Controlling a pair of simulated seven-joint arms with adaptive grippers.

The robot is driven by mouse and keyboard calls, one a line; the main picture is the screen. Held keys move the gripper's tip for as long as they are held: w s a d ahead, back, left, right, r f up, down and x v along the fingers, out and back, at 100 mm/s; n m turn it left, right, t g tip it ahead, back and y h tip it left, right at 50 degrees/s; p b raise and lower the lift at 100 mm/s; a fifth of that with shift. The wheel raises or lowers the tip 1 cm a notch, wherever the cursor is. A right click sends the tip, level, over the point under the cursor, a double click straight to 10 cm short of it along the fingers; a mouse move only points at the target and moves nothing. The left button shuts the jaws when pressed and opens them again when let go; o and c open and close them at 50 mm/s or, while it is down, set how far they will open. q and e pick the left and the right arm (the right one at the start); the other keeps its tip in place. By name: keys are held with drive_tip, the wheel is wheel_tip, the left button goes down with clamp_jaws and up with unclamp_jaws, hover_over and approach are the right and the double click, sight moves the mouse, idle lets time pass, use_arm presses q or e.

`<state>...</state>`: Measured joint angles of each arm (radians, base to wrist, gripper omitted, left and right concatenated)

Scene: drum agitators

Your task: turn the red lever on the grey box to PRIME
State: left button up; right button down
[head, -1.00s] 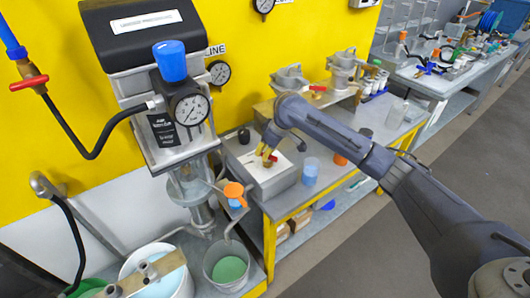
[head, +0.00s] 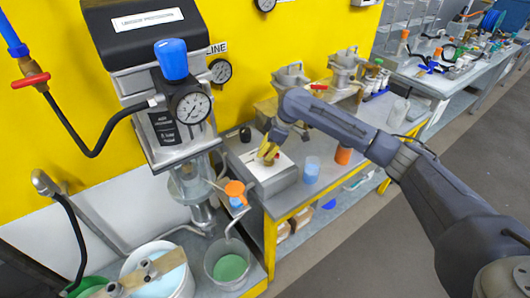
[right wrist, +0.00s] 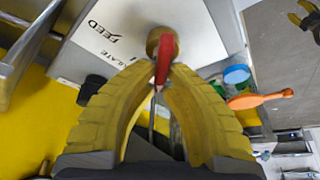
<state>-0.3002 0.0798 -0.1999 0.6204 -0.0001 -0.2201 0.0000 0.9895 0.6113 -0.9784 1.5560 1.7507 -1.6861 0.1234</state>
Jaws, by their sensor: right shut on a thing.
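The grey box (head: 283,183) with a white top stands on the near end of the yellow-framed bench. My right gripper (head: 268,153) reaches down over its top. In the right wrist view the gripper (right wrist: 164,72) has its yellow fingers closed on the red lever (right wrist: 165,50), which sits on a round brass hub (right wrist: 153,38). The white plate (right wrist: 105,45) shows the word FEED and a second label ending in GATE, partly covered. I cannot read PRIME in any view. The lever is mostly hidden by the fingers in the head view. My left gripper is not in view.
A blue cup (head: 311,168) and an orange cylinder (head: 343,155) stand right of the box. A black knob-like piece (head: 245,133) is behind it. The pump column with a gauge (head: 190,107) and an orange-handled item (head: 235,190) are to the left.

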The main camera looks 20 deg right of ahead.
drive_tip(key=c, duration=1.5)
unclamp_jaws()
drive_tip(key=shift+o, duration=0.2)
drive_tip(key=v, duration=1.2)
